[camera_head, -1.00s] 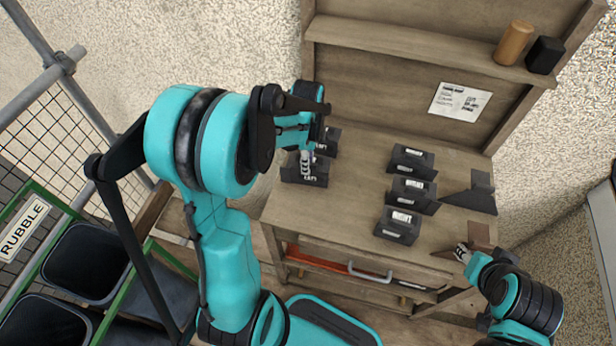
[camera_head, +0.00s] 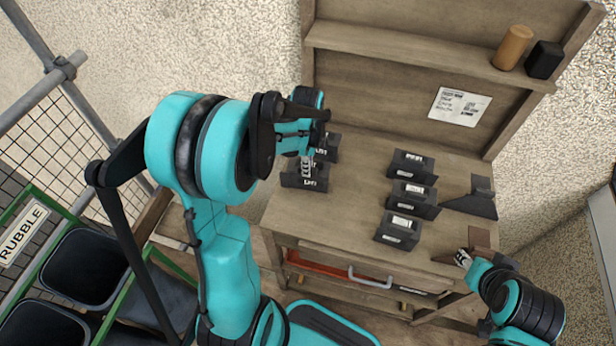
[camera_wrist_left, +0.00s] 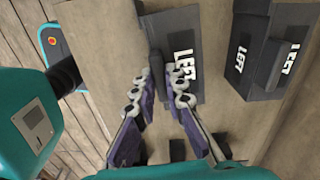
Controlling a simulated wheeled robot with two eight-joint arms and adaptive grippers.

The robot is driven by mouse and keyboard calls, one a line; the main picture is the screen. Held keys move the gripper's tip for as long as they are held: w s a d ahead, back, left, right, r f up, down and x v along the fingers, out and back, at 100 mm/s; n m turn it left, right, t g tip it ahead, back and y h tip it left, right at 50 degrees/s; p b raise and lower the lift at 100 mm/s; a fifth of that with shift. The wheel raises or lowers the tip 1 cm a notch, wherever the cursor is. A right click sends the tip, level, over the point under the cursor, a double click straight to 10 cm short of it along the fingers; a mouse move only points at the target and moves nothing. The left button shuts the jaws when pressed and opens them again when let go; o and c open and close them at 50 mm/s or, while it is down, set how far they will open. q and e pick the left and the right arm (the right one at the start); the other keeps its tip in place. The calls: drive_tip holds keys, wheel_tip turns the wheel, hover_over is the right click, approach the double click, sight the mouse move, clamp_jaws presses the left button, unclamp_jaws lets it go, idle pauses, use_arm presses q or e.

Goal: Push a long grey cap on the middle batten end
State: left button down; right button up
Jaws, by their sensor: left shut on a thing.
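My left gripper (camera_head: 307,167) is over the near left dark box (camera_head: 306,183) on the wooden bench. In the left wrist view its purple fingers with pale tips (camera_wrist_left: 160,90) are shut on a dark grey piece (camera_wrist_left: 157,66), which stands against the box labelled LEFT (camera_wrist_left: 185,35). I cannot tell whether this piece is a long cap, as little of it shows. My right gripper (camera_head: 463,257) is at the bench's right front, small and beside a brown piece; whether it is open is unclear. No batten end can be made out.
A second left box (camera_head: 331,146) stands behind the first. Three dark boxes (camera_head: 413,197) stand in a row at the right, beside a dark wedge-shaped piece (camera_head: 473,203). The bench middle (camera_head: 350,205) is clear. A back board with a shelf (camera_head: 420,52) rises behind.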

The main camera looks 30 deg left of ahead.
use_arm(q)
drive_tip(key=shift+r+p, duration=1.85)
drive_tip(key=shift+r, duration=0.65)
drive_tip(key=shift+f, duration=0.1)
